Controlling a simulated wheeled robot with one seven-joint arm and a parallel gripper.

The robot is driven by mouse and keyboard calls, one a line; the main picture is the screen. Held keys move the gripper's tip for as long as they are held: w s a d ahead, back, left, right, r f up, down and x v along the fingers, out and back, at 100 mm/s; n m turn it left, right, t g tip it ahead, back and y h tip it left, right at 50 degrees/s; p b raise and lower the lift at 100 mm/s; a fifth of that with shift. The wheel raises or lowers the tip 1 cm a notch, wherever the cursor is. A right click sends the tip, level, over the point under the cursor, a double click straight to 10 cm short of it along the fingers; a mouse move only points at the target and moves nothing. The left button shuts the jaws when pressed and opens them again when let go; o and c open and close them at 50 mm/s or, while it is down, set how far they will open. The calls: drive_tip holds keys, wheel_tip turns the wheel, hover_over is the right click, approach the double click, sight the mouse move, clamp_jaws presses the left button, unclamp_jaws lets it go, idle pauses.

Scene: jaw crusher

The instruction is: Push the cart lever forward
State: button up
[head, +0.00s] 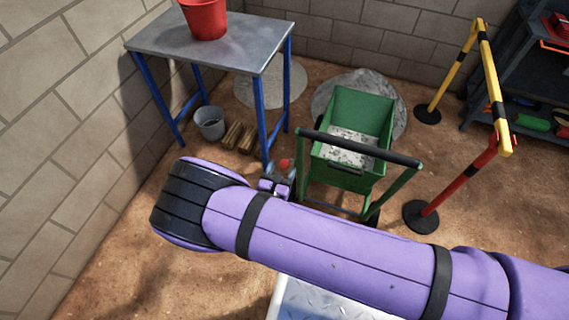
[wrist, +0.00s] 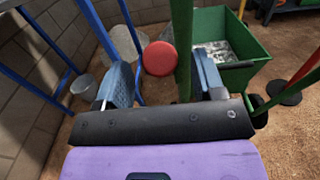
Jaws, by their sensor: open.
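The green cart (head: 373,105) stands ahead, with a black handle bar (head: 362,147) on a green frame. A red round knob (head: 285,165), which looks like the end of the cart lever, shows beside the frame's left post. In the wrist view the knob (wrist: 158,59) appears between my fingers, close to the green post (wrist: 183,45). My gripper (wrist: 162,78) is open, one blue finger on each side of the knob and post in the picture. I cannot tell whether it touches them. The lever's shaft is hidden.
A blue-legged table (head: 215,45) with a red bucket (head: 204,18) stands at the left. A grey bucket (head: 210,123) and wood pieces (head: 239,135) sit under it. A yellow and red barrier (head: 490,85) stands to the right, near dark shelves (head: 530,75).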

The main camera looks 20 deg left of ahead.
sight(285, 161)
drive_tip(key=shift+w+d, duration=0.1)
drive_tip(key=shift+w, duration=1.2)
drive_tip(key=shift+c, duration=0.2)
clamp_jaws()
drive_tip(key=shift+w+r, duration=0.65)
drive_tip(key=shift+w, duration=0.25)
drive_tip(key=shift+o, duration=0.2)
unclamp_jaws()
drive_tip(key=shift+s, duration=0.1)
drive_tip(key=s, duration=1)
drive_tip(key=shift+s+a, duration=0.35)
